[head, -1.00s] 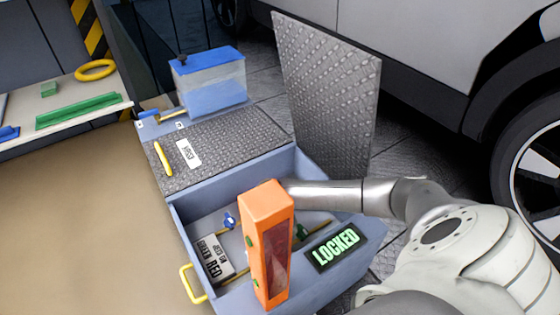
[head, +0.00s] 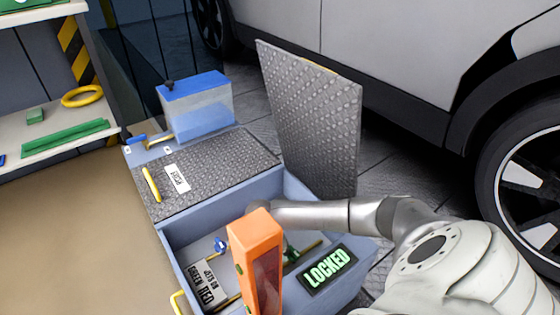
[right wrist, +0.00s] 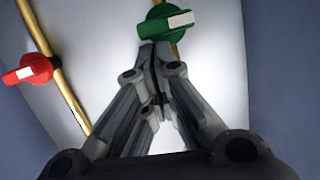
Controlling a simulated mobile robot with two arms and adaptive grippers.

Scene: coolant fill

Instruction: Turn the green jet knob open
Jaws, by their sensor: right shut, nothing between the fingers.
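The green jet knob (right wrist: 165,24) shows at the top of the right wrist view, with a white-marked handle lying across its brass pipe. In the head view a dark green piece (head: 290,253) beside the orange post is probably this knob. My right gripper (right wrist: 155,48) is shut and empty. Its fingertips are just below the green knob in the picture; I cannot tell whether they touch it. In the head view my right arm reaches over the open blue box (head: 195,212), and the orange post hides the gripper. My left gripper is not in view.
An orange post (head: 257,240) stands in front of my right wrist. A red knob (right wrist: 28,70) is on another pipe at left. A blue knob (head: 221,245), a label card (head: 203,283) and a lit LOCKED sign (head: 330,268) are at the box. A raised plate lid (head: 315,115) stands behind.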

